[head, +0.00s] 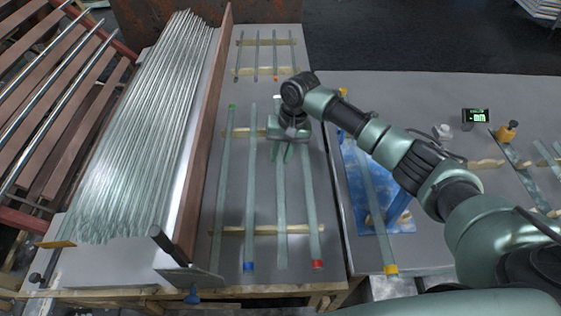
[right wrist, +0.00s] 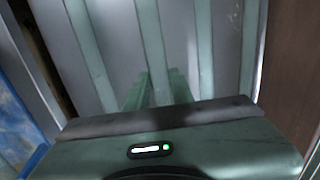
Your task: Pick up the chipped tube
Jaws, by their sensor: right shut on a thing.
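Several pale green glass tubes lie side by side on wooden strips on the grey table in the head view. One has a blue end (head: 249,210), one a red end (head: 310,205), one a green far end (head: 224,190). Between the blue-ended and red-ended tubes lies a tube with a plain near end (head: 281,215). My right gripper (head: 284,155) points down over it and is shut on it. The right wrist view shows this tube (right wrist: 149,35) running to the gripper fingers (right wrist: 156,88). No chip can be made out. My left gripper is not in view.
A wooden rail (head: 205,130) borders a large stack of glass tubing (head: 140,130) at left. Short tubes (head: 257,55) lie at the back. A yellow-ended tube (head: 376,205) lies over a blue mat (head: 352,185) on the right-hand table, beyond a gap.

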